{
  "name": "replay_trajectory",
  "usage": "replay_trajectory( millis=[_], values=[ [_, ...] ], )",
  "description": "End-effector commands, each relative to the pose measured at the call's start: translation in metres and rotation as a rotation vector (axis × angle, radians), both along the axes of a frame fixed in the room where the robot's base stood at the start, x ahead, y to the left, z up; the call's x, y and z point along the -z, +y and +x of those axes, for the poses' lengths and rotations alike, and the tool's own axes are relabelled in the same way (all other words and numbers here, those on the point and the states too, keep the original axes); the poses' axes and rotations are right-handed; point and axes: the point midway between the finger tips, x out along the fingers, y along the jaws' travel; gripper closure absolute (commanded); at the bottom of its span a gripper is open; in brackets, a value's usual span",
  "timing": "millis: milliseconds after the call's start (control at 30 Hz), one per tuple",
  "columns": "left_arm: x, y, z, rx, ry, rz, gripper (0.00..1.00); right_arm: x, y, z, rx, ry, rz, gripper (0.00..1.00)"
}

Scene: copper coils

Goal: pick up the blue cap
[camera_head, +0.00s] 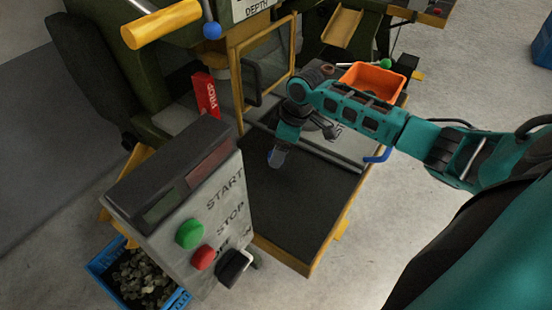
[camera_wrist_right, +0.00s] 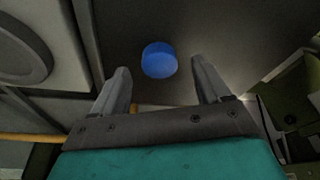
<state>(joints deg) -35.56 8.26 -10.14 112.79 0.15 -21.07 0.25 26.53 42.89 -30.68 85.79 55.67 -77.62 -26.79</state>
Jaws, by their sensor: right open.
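The blue cap (camera_wrist_right: 159,58) is a small round piece in the right wrist view, on or over a dark surface. It sits between the lines of my two fingers, toward their tips. My right gripper (camera_wrist_right: 160,68) is open, with one finger on each side of the cap and a gap visible to both. In the head view my right gripper (camera_head: 277,158) points down over the dark bed of the machine, and a bluish patch shows at its tips; I cannot tell whether that is the cap. Contact is not visible. My left gripper is not in view.
A control box (camera_head: 190,215) with green and red buttons stands front left of the dark bed (camera_head: 300,205). An orange bin (camera_head: 385,80) is behind my right arm. A red box (camera_head: 206,95) stands at the back left. A blue crate (camera_head: 105,262) is on the floor.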

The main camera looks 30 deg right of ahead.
Motion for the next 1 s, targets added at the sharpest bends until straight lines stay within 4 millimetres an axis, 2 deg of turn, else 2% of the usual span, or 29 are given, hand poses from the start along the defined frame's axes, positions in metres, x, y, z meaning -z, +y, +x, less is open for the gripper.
replay_trajectory(
  millis=[33, 133, 400, 1000],
  values=[
    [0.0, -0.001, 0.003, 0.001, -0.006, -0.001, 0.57, 0.009, 0.002, 0.002, 0.001, 0.0, 0.002, 0.24],
    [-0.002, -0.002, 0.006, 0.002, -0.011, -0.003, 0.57, 0.017, 0.004, 0.003, -0.001, -0.001, 0.001, 0.24],
    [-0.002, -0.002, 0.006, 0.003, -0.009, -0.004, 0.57, 0.019, 0.004, 0.004, 0.0, -0.002, -0.001, 0.24],
    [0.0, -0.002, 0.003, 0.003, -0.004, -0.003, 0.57, 0.019, 0.004, 0.004, -0.001, -0.002, 0.0, 0.81]
  ],
)
